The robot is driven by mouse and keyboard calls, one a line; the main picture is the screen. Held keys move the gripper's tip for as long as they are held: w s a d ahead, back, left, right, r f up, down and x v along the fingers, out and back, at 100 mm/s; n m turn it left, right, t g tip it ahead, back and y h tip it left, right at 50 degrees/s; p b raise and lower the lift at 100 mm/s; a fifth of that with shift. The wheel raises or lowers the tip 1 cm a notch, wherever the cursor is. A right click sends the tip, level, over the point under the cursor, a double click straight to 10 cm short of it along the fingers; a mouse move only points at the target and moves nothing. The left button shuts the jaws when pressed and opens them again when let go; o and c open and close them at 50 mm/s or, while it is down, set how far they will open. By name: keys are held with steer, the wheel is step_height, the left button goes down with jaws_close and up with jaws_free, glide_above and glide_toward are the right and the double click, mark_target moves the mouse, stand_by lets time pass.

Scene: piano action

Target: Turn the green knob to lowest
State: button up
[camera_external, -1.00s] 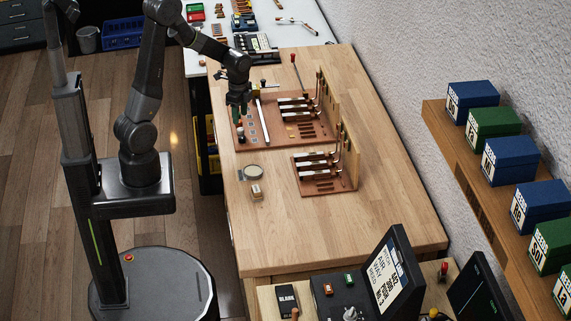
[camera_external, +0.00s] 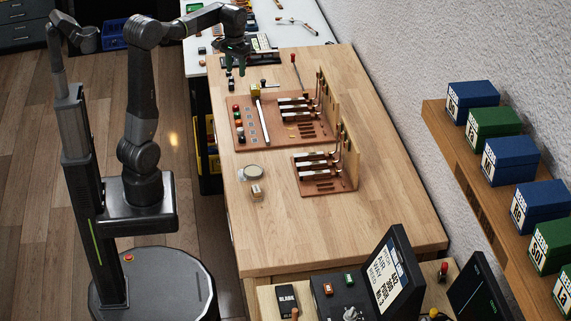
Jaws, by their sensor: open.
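My gripper (camera_external: 235,71) is open and empty. A column of small knobs (camera_external: 238,123) runs along the board's left edge, beside small pale labels. A small green piece (camera_external: 349,279) shows on the dark console at the front, next to an orange-red one (camera_external: 328,288). I cannot tell whether it is a knob.
A white bar (camera_external: 262,121) and dark-and-white levers (camera_external: 295,108) stand on the board. A second, smaller brown board (camera_external: 323,187) with levers is nearer. A round dish (camera_external: 254,171) and a small block (camera_external: 256,191) lie left of it. The near wooden bench (camera_external: 335,235) is clear.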

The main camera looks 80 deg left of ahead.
glide_above(237, 113)
step_height(237, 113, down, 4)
steer(key=f, duration=0.1)
steer(key=shift+n, duration=0.4)
step_height(237, 113, down, 14)
steer(key=shift+d+r+b, duration=0.1)
steer(key=shift+b, duration=0.3)
jaws_close()
